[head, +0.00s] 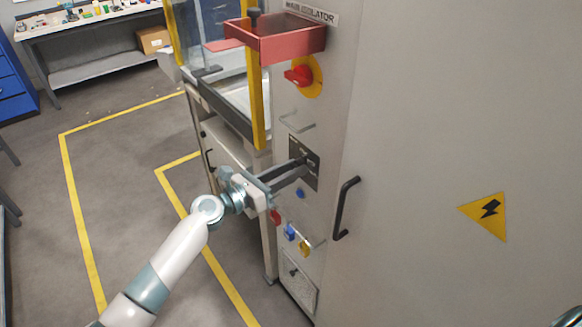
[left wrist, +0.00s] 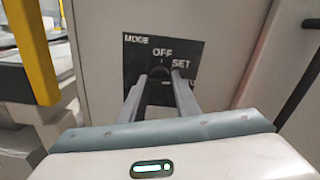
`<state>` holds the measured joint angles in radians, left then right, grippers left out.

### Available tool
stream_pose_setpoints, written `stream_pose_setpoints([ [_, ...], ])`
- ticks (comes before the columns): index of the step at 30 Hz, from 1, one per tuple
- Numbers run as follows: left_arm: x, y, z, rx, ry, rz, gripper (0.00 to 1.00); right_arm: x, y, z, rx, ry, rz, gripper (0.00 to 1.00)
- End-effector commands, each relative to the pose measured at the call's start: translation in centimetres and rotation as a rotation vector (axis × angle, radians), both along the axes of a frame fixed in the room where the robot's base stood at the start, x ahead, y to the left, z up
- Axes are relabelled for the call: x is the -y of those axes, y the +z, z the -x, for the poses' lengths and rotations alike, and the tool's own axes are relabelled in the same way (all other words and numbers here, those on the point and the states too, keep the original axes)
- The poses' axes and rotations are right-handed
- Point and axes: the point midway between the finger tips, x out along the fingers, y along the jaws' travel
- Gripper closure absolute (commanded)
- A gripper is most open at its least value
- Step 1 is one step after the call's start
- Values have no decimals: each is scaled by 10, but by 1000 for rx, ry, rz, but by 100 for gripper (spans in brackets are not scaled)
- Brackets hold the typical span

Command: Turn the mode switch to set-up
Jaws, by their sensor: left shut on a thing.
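The mode switch is on a dark plate (head: 311,160) on the grey cabinet's narrow side. In the left wrist view the plate (left wrist: 139,57) reads MODE, OFF and SET, with another label at lower right partly hidden. My left gripper (head: 301,162) reaches the plate from the left. Its two fingers are shut on the dark switch knob (left wrist: 160,72), which is mostly hidden between the fingertips. Which label the knob points to I cannot tell.
A red isolator handle (head: 299,75) on a yellow disc and a red tray (head: 290,43) are above the plate. A black door handle (head: 345,208) is to its right. Blue, red and yellow padlocks (head: 290,232) hang below. Floor at left is open.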

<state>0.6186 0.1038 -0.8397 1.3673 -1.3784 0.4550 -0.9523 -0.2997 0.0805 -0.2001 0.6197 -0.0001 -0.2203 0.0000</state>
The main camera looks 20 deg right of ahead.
Motion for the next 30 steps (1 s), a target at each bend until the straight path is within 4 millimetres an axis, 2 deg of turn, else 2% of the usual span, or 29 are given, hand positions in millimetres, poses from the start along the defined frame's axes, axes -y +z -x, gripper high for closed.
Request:
stream_pose_setpoints([
  [18, 0, 3, 0, -474, 2, 171, 94, -1, 33, 0, 0, -1, -1, 69],
  [30, 0, 1, 0, -575, 0, 209, 94, -1, 37, 0, 0, -1, -1, 69],
])
